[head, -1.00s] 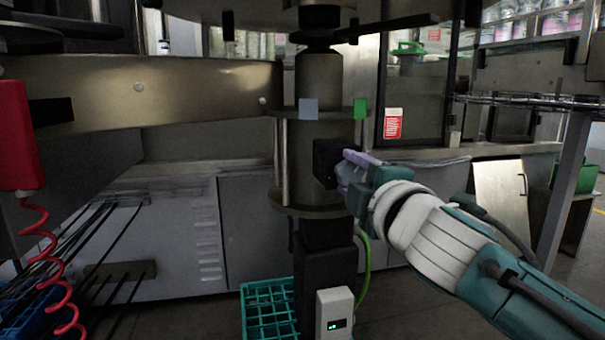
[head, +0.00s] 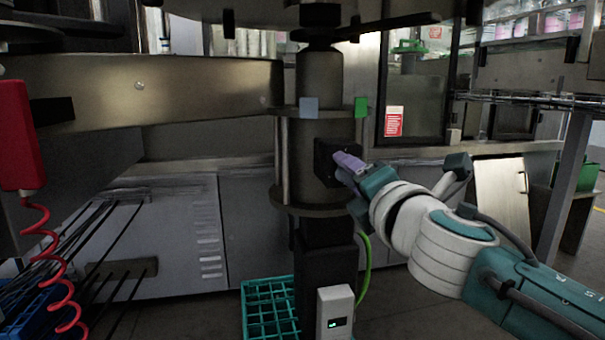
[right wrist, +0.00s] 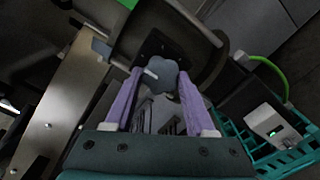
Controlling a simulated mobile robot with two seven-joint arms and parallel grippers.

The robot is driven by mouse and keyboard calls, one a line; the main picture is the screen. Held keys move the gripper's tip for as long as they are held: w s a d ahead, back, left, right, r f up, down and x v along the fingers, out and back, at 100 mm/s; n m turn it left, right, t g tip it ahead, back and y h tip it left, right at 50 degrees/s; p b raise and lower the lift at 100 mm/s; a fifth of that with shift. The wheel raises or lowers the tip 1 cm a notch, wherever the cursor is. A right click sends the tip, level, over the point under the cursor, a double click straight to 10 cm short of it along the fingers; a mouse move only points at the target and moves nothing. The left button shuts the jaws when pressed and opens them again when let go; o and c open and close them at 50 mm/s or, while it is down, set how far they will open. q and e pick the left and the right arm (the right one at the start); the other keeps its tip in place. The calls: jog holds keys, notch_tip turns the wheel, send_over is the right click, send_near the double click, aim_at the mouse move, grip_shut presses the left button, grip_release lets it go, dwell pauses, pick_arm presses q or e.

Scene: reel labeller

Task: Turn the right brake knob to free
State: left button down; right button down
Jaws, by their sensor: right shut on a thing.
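The brake knob (right wrist: 163,78) is a grey lobed knob with a white pointer mark, on a dark square plate (right wrist: 150,45). In the right wrist view it sits between the two lilac fingers of my right gripper (right wrist: 160,84), which is shut on it. The pointer slants up-left in that view. In the head view the right gripper (head: 343,166) reaches the dark block (head: 325,160) on the metal column (head: 309,165), and its fingers hide the knob. A blue-grey tag (head: 309,108) and a green tag (head: 361,107) stand on the flange above. My left gripper is out of view.
A teal crate (head: 270,308) and a white box with a green light (head: 335,312) are below the column. A green cable (head: 367,265) hangs behind it. A red handset (head: 17,135) with a coiled cord is at left.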

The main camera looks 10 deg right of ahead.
dwell(0.4)
jog(key=shift+c, duration=1.3)
grip_release()
jog(key=s+p, duration=0.2)
jog(key=s, duration=0.8)
jog(key=shift+d+p, duration=0.2)
jog(key=shift+p, duration=0.2)
